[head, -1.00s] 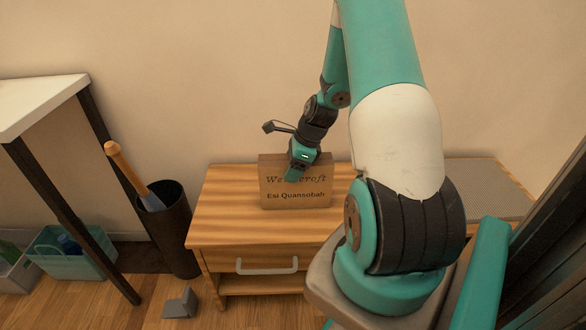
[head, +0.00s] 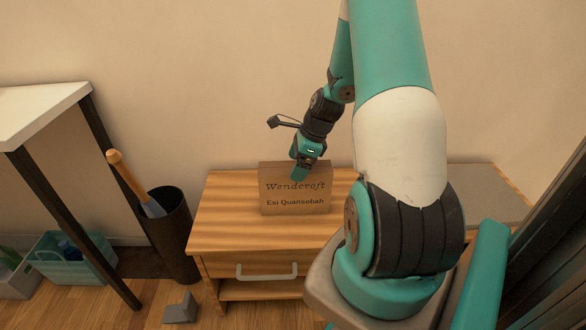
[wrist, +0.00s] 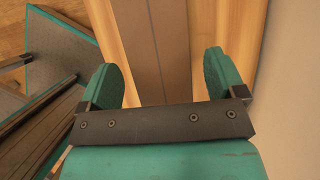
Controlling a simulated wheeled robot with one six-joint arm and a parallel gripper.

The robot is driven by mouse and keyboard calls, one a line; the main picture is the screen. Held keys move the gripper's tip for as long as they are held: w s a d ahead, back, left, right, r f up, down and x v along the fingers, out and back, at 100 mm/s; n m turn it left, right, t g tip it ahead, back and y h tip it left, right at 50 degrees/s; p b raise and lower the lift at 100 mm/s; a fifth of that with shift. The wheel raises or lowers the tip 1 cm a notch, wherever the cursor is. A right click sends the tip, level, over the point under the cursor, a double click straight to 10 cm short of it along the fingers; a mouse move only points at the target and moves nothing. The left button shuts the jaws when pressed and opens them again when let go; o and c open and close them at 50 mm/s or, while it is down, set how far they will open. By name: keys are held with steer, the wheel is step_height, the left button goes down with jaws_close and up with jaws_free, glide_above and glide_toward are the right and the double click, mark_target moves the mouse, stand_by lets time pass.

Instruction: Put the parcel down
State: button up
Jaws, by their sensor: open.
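The parcel (head: 294,191) is a brown cardboard box printed "Wendcroft" and "Esi Quansobah". It stands upright on the wooden cabinet top (head: 228,215) in the head view. My gripper (head: 299,172) is at the parcel's upper edge in the head view, covering a little of it. In the wrist view my gripper (wrist: 160,80) has its two teal fingers spread wide. The parcel's narrow brown top (wrist: 155,45), with a dark seam, lies between and beyond them, with a gap to each finger. The fingers do not appear to touch it.
The cabinet has a drawer with a pale bar handle (head: 266,272). To its left are a dark bin (head: 174,238) holding a wooden-handled item, a white-topped table (head: 40,108) and a teal crate (head: 75,262). A grey wedge (head: 180,308) lies on the floor. The wall is close behind.

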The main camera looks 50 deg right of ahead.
steer(key=p+v, duration=0.2)
steer(key=v, duration=0.6)
steer(key=w+a+r+n, duration=0.1)
steer(key=a+r+n, duration=0.35)
steer(key=a, duration=0.25)
steer(key=w+a+r+n+g+y, duration=0.1)
steer(key=a+r+n, duration=0.2)
steer(key=a+n, duration=0.4)
steer(key=w+a+r+n, duration=0.1)
steer(key=a+r+n, duration=0.25)
steer(key=a, duration=0.45)
steer(key=s+a+r+n+g, duration=0.1)
steer(key=s+a+r+n, duration=0.2)
steer(key=s+a+n, duration=0.4)
steer(key=s+a+r+n+g, duration=0.1)
steer(key=s+a+r+n, duration=0.2)
steer(key=s+a+n, duration=0.5)
steer(key=a+n, duration=0.2)
steer(key=n, duration=0.3)
steer(key=shift+s, duration=0.2)
steer(key=shift+a, duration=0.1)
